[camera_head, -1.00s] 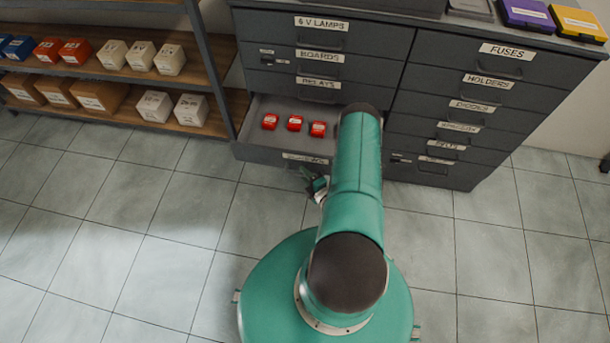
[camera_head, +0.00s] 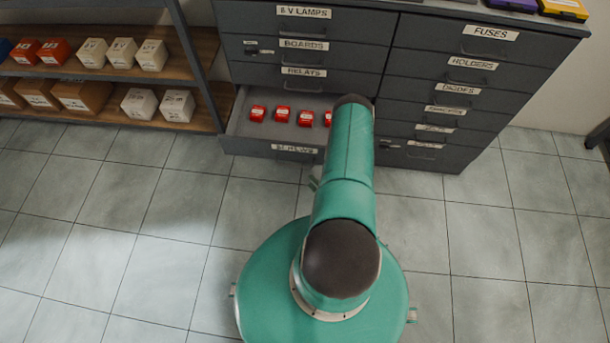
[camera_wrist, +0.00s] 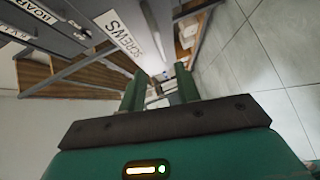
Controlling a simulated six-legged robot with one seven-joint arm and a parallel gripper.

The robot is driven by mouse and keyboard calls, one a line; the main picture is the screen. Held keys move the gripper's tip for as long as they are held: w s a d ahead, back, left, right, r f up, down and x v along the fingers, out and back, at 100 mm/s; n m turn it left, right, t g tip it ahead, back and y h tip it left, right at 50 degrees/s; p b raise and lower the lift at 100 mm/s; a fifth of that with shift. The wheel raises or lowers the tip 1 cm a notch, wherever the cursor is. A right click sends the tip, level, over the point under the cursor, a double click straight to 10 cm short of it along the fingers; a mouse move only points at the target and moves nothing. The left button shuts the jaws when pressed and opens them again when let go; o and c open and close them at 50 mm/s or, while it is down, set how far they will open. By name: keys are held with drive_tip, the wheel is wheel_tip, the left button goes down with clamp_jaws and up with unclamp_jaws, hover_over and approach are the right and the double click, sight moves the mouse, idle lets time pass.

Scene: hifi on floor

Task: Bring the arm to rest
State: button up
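My arm (camera_head: 345,185) is green and reaches forward from my body toward the cabinet, its far end overlapping the open drawer's right side in the head view. My gripper is mostly hidden behind the arm there; only a small green part shows at the arm's left edge. In the wrist view my gripper (camera_wrist: 160,90) has its two green fingers apart, with no held object visible between them. The open drawer's front, labelled SCREWS (camera_wrist: 127,38), is at upper left in that view.
The drawer (camera_head: 240,120) stands open with several red boxes (camera_head: 282,114), the rightmost partly hidden by my arm. The grey cabinet (camera_head: 420,60) has its other visible drawers shut. A shelf (camera_head: 190,60) with boxes stands left. The tiled floor (camera_head: 140,240) is clear on both sides.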

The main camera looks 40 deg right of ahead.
drive_tip(key=shift+s+a+r, duration=0.1)
drive_tip(key=shift+s+r, duration=0.05)
drive_tip(key=shift+s, duration=0.9)
